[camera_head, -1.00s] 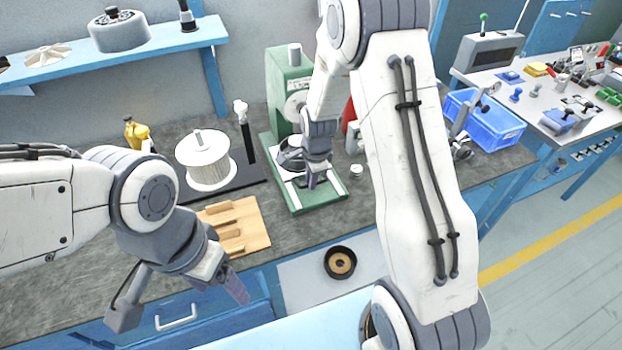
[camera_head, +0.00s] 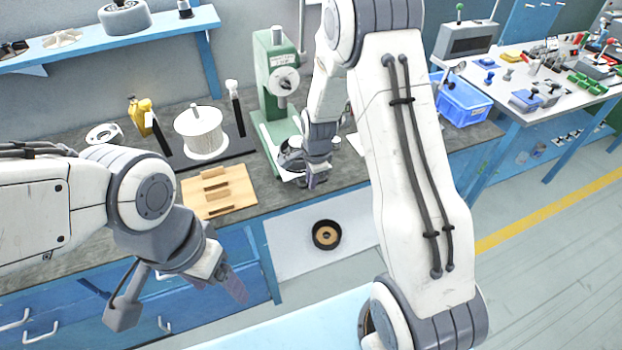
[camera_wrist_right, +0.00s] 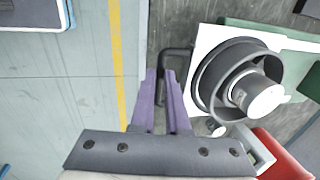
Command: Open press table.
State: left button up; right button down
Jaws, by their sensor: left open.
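The green press (camera_head: 276,75) stands at the back of the bench, with a round dial on its column. Its white press table (camera_wrist_right: 205,45) carries a dark ring holder with a pale cylinder (camera_wrist_right: 262,95) inside. In the head view the ring holder (camera_head: 290,158) is in front of the press column, partly hidden by my right arm. My right gripper (camera_head: 316,180) is at the table's front edge. In the right wrist view its purple fingers (camera_wrist_right: 163,100) are close together on the dark handle (camera_wrist_right: 176,53). My left gripper (camera_head: 235,285) is open and empty, in front of the bench.
A wooden board (camera_head: 218,190), a white spool (camera_head: 204,135) and yellow bottles (camera_head: 142,115) are on the bench to the left. A black ring (camera_head: 327,235) sits on a white panel below the bench edge. A blue bin (camera_head: 462,102) is to the right. Floor at the right is clear.

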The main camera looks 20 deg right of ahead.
jog(key=shift+a, duration=0.15)
jog(key=c, duration=0.9)
grip_release()
jog(key=shift+s, duration=0.1)
jog(key=r, duration=0.3)
jog(key=s+r, duration=0.1)
jog(key=r, duration=0.3)
jog(key=s+r, duration=0.1)
jog(key=r, duration=0.2)
jog(key=shift+d+r, duration=0.15)
jog(key=shift+d, duration=0.05)
jog(key=shift+a, duration=0.1)
